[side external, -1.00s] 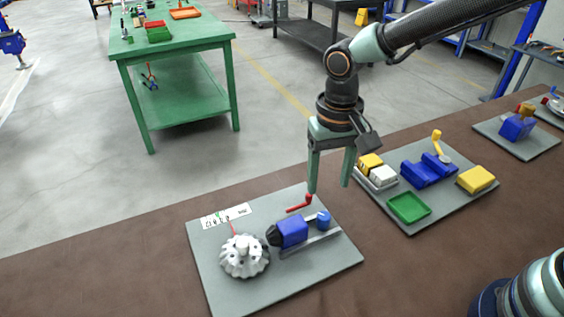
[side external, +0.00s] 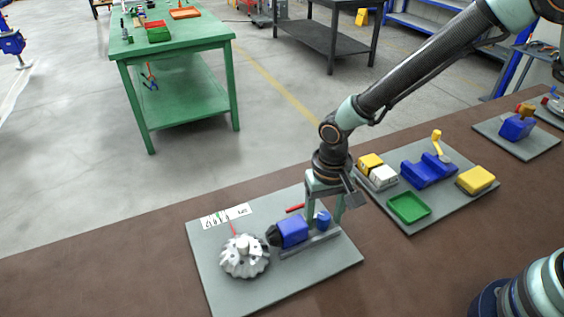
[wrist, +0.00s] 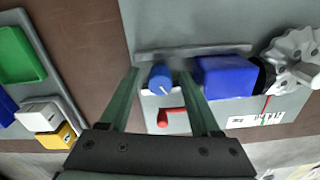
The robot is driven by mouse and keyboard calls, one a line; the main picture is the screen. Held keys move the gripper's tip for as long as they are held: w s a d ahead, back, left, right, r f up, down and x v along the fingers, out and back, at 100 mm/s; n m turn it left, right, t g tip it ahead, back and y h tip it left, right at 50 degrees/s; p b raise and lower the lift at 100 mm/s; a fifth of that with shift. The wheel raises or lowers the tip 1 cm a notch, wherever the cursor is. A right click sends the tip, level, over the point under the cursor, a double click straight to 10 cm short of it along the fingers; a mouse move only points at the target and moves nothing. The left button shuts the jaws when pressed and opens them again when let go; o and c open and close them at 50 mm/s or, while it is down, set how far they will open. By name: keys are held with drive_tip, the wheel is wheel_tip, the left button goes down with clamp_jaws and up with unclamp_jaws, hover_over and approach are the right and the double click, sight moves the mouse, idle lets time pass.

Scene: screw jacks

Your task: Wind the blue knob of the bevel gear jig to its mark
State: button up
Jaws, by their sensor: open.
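The bevel gear jig stands on a grey plate (side external: 285,282). Its blue knob (side external: 322,219) sits at the right end of a blue housing (side external: 292,231); a white line shows on the knob in the wrist view (wrist: 160,77). A white bevel gear (side external: 244,258) lies at the left, with a red pointer toward a white scale label (side external: 226,216) bearing a green mark. My gripper (side external: 324,220) is open and low, with one finger on each side of the knob. In the wrist view the knob shows between the fingertips (wrist: 158,76); contact cannot be told.
A red crank (side external: 295,208) lies close behind the knob, partly hidden by my gripper. A second grey plate (side external: 437,215) to the right holds a green tray (side external: 408,208), blue blocks and yellow parts. The brown table is clear in front of the jig.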

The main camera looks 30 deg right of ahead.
clamp_jaws()
drive_tip(key=shift+n, duration=3.1)
unclamp_jaws()
